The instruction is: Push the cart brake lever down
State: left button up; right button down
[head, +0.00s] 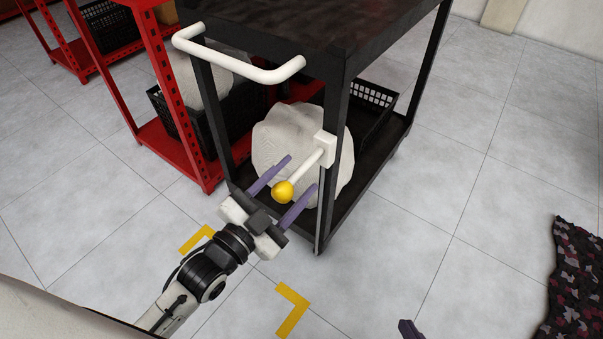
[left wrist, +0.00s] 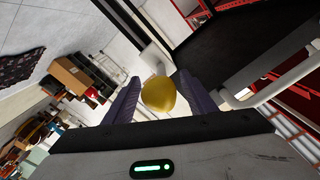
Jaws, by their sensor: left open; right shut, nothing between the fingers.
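The cart brake lever (head: 304,171) is a white rod with a yellow ball knob (head: 283,191) at its end. It slants down and left from a white block (head: 325,149) on the black cart's (head: 341,100) front leg. My left gripper (head: 302,172) is open, with its two purple fingers on either side of the knob in the head view. In the left wrist view the yellow knob (left wrist: 158,95) sits between the fingers, and I cannot tell whether they touch it.
A white handle (head: 240,63) juts from the cart's top. A pale lumpy sack (head: 275,140) and a black crate (head: 372,104) are on its lower shelf. A red rack (head: 160,142) stands at left.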

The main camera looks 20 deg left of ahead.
pick_arm(q)
jog(key=shift+x, duration=1.15)
jog(key=shift+w+d, duration=0.1)
jog(key=shift+w, duration=0.2)
jog(key=shift+c, duration=0.4)
